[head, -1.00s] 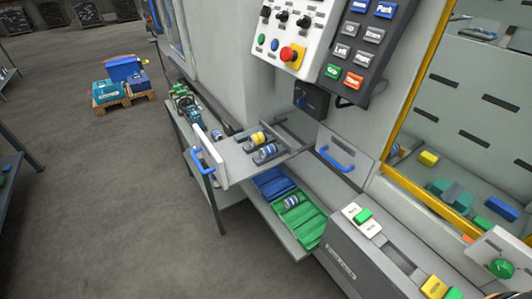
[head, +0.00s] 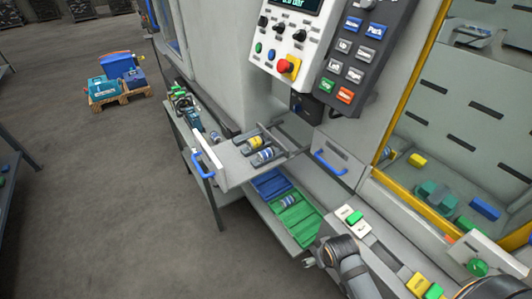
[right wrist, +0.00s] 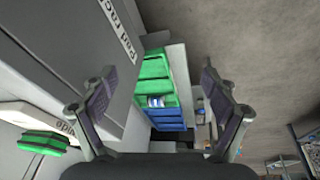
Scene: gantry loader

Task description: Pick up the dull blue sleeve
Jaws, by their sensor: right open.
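Several small banded sleeves are in view, and I cannot be sure which is the dull blue one. A blue-and-white sleeve (head: 288,201) lies in the tray with green and blue sections; it also shows in the right wrist view (right wrist: 156,101), near the green-blue border. Another bluish sleeve (head: 264,155) lies in the open drawer (head: 236,172) beside a yellow-banded sleeve (head: 255,142). My right gripper (head: 309,262) is open and empty, near the front end of the green section. In its wrist view the tray lies beyond and between the spread fingers (right wrist: 160,92). My left gripper is out of view.
The drawer with a blue handle (head: 203,165) juts out above the tray. A control panel (head: 295,42) and yellow-framed window (head: 415,208) are behind. Open floor lies left.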

